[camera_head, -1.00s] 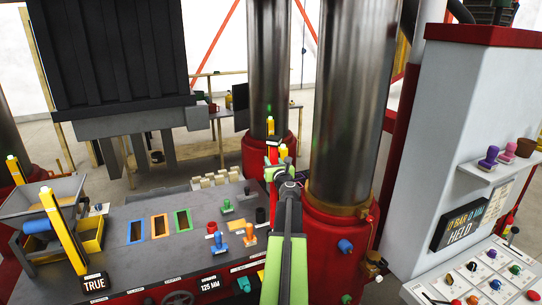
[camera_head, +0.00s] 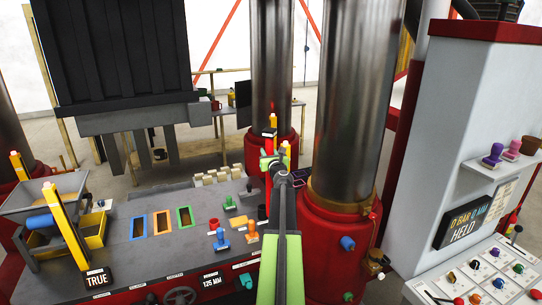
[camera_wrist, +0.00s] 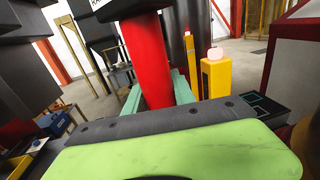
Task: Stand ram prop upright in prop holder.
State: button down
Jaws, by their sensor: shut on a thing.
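The ram prop, a red cylinder (camera_wrist: 148,62), stands nearly upright between the green fingers of my gripper (camera_wrist: 157,98) in the wrist view. The fingers are shut on it. Its top runs out of the wrist picture, and its lower end is hidden behind my gripper. In the head view my gripper (camera_head: 270,161) is above the back right of the grey bench, and a thin red part of the prop (camera_head: 268,187) shows left of my arm. I cannot make out the prop holder for certain in either view.
A steel column (camera_head: 357,100) stands close right of my arm. A yellow post (camera_wrist: 215,78) stands right of the prop. A control cabinet (camera_head: 445,130) is at the right.

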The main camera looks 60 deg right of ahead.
jog(key=w+a+x, duration=0.1)
jog(key=x, duration=0.8)
jog(key=shift+w+f, duration=0.15)
jog(key=shift+f, duration=0.1)
dwell(1.8)
jog(key=shift+f+b, duration=0.1)
jog(key=shift+b, duration=0.2)
notch_tip(320, 180, down, 7)
jog(key=b, duration=0.7)
jog(key=shift+f, duration=0.25)
dwell(0.6)
dwell(0.4)
jog(key=shift+c, duration=0.8)
grip_release()
